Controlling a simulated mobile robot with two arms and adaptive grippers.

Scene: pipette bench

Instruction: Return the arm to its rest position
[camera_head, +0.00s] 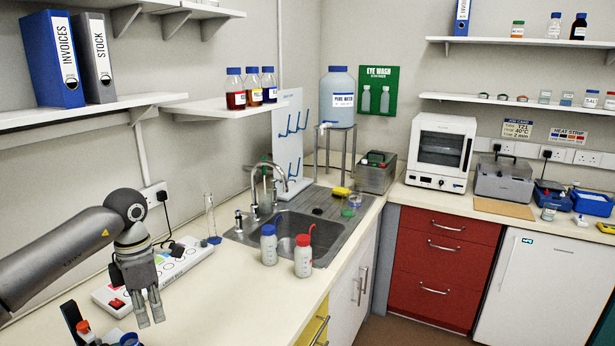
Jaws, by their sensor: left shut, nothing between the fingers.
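My left arm comes in from the left edge, and my left gripper (150,308) hangs at its end with the fingers pointing down. The gripper is over the left part of the bench, in front of the white power strip (191,255). Its fingers are close together with nothing between them. The power strip is partly hidden behind the gripper. My right arm and right gripper do not show.
Two wash bottles, blue-capped (269,248) and red-capped (303,260), stand before the sink (290,230). The bench (225,310) right of the gripper is clear.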

